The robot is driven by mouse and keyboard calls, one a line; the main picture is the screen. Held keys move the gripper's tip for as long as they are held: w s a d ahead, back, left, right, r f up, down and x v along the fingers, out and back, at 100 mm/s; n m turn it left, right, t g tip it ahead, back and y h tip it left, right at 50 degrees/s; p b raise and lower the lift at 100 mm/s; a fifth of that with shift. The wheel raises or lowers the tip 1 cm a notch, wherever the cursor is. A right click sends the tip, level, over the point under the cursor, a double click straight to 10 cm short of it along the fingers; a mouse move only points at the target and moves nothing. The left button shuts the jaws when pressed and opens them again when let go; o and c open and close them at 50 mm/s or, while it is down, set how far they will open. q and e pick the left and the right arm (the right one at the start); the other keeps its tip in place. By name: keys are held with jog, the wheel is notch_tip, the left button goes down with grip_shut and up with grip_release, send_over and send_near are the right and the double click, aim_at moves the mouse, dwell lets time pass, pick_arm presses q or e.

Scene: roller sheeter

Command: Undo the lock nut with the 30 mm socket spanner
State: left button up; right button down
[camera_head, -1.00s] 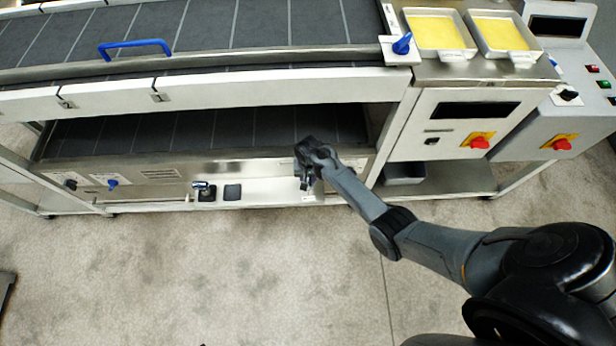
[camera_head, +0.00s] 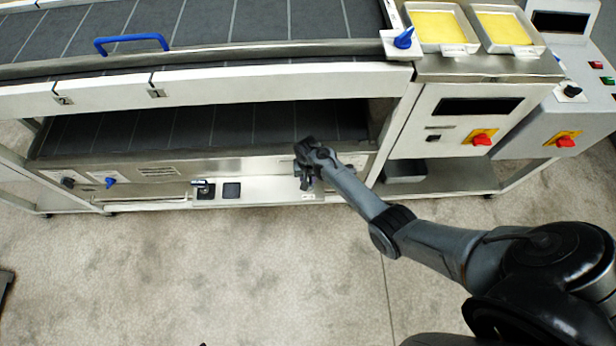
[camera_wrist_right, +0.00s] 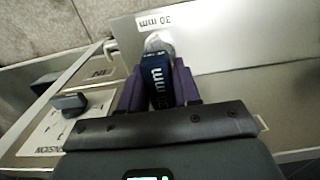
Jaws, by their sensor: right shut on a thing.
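My right gripper (camera_head: 305,184) is at the front edge of the machine's lower level in the head view. In the right wrist view its purple fingers (camera_wrist_right: 159,88) are shut on a dark blue handle marked "mm" (camera_wrist_right: 160,86), the socket spanner. The spanner's bright, rounded metal end (camera_wrist_right: 158,42) points away from me, close to an upside-down "30 mm" label (camera_wrist_right: 154,20). Whether it still touches the surface there I cannot tell. I cannot make out the lock nut. My left gripper is not in view.
Another tool (camera_head: 203,187) stands on a dark pad, with an empty-looking dark pad (camera_head: 231,190) beside it. A tension panel with a dark block (camera_wrist_right: 69,103) shows in the wrist view. The upper conveyor (camera_head: 270,25) overhangs the lower level.

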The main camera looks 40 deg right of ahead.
jog(key=shift+f, duration=0.15)
dwell(0.4)
jog(key=shift+n+p, duration=0.3)
jog(key=shift+n, duration=1.5)
jog(key=shift+p, duration=0.3)
